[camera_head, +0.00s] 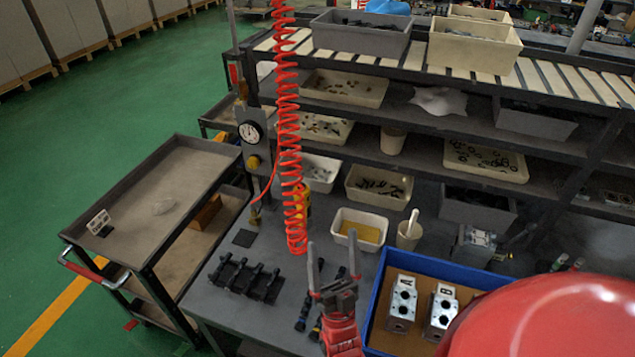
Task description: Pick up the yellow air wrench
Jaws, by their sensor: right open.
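A yellow shape (306,203), likely the air wrench, shows behind the red coiled hose (288,120) above the workbench. The coils cover much of it, so its full outline is hidden. My right gripper (332,240) points up the picture from the bottom centre, with its two grey fingers apart and nothing between them. In the picture it is below and to the right of the yellow shape and apart from it. My left gripper is not in view.
A blue tray (377,290) holds valve blocks marked A (402,303) and B (441,311). A black rack (249,279) stands on the bench (215,300). Parts bins fill the shelves behind. A grey cart (150,175) stands left; green floor lies beyond.

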